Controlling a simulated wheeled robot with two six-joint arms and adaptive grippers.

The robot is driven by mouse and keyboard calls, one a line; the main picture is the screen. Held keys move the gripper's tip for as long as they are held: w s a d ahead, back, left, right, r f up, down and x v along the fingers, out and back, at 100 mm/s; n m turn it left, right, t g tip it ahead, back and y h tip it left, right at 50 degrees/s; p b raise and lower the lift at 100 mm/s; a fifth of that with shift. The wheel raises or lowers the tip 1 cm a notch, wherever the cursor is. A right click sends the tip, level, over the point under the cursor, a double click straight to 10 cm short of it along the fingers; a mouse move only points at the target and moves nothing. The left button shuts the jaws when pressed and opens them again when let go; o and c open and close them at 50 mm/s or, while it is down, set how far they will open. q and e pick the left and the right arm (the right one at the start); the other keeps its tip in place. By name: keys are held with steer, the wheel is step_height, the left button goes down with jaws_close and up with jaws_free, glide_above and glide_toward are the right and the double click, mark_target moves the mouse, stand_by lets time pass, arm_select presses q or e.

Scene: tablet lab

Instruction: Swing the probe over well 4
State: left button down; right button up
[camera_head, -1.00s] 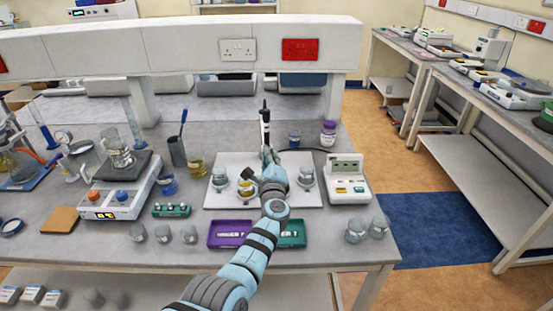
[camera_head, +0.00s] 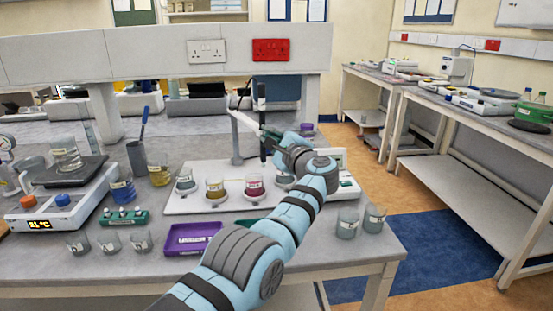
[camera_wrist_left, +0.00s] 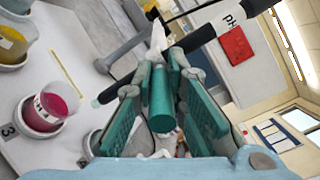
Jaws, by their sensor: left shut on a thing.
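My left gripper (camera_head: 278,143) is shut on the teal handle (camera_wrist_left: 161,103) of the swing arm. The black probe (camera_head: 262,118) hangs upright from the white swing arm (camera_head: 244,119), beside the gripper. The rightmost beaker is partly hidden by my arm. My right gripper is out of view.
The white board (camera_head: 180,206) also carries a yellow beaker (camera_head: 216,188) and a clear one (camera_head: 185,184). A meter (camera_head: 347,186) stands right of it, partly behind my arm. A purple tray (camera_head: 190,240) and two beakers (camera_head: 360,220) are near the front edge.

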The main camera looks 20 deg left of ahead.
arm_select(q)
steer(key=shift+a+r, duration=0.15)
steer(key=shift+r, duration=0.05)
stand_by(0.3)
steer(key=c, duration=1.6)
jaws_free()
steer(key=shift+s, duration=0.1)
steer(key=shift+a+f, duration=0.1)
steer(key=shift+d, duration=0.2)
